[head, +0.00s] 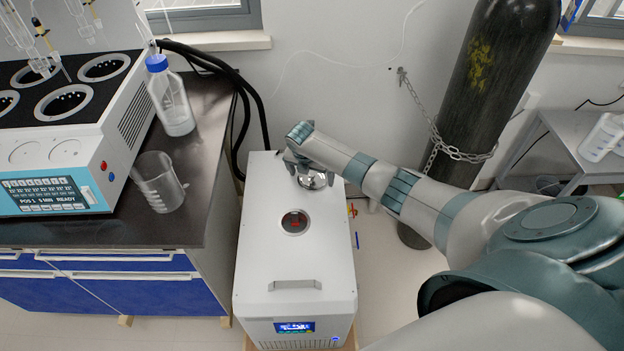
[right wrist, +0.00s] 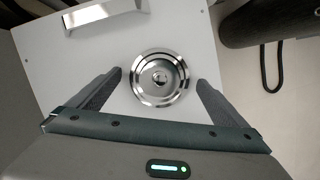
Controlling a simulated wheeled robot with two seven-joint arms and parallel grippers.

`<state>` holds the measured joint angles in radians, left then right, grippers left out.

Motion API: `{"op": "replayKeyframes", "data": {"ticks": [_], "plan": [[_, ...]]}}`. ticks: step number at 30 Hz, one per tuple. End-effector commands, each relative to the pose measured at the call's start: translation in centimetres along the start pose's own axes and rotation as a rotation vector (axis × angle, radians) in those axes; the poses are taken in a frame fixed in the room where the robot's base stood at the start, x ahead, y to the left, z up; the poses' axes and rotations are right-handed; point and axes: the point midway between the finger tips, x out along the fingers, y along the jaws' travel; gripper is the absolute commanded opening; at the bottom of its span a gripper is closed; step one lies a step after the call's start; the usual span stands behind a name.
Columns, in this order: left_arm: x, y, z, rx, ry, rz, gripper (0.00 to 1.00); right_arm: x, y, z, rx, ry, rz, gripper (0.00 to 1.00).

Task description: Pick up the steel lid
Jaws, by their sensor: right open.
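The steel lid (right wrist: 160,78) is a round, shiny stepped disc with a small central knob. It lies on the white top of the box-shaped unit (head: 262,255), behind a round opening (head: 295,222) with something red inside. In the head view the lid (head: 315,181) is partly hidden by my right gripper (head: 304,168), which is directly over it. In the right wrist view the open fingers of my right gripper (right wrist: 160,80) are on either side of the lid, with gaps between. My left gripper is not in view.
A bar handle (head: 295,284) is at the unit's front, and another handle (right wrist: 103,12) shows near the lid. The dark bench (head: 95,232) at left holds a beaker (head: 160,183), a blue-capped bottle (head: 170,95) and a distiller (head: 75,130). A chained gas cylinder (head: 490,85) stands behind my right arm.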

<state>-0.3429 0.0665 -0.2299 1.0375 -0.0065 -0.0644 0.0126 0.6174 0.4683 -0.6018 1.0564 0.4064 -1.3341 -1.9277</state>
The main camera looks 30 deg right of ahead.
Motion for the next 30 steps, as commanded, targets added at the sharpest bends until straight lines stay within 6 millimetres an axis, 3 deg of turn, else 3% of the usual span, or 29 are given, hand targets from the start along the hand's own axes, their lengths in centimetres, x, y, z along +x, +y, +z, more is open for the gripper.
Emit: {"op": "replayKeyframes", "data": {"ticks": [4,9,10,23,30], "plan": [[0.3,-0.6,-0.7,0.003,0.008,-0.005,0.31,0.0,0.0,0.0,0.0,0.0,0.0,0.97],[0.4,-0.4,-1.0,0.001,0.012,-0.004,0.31,0.0,0.0,0.0,0.0,0.0,0.0,0.57],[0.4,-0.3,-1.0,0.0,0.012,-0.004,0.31,0.0,0.0,0.0,0.0,0.0,0.0,0.53],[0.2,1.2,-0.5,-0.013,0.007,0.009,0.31,-0.5,0.0,0.2,0.001,-0.001,0.001,0.53],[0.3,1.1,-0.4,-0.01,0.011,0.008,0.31,-2.8,0.1,1.1,0.001,-0.003,0.003,0.53]]}}
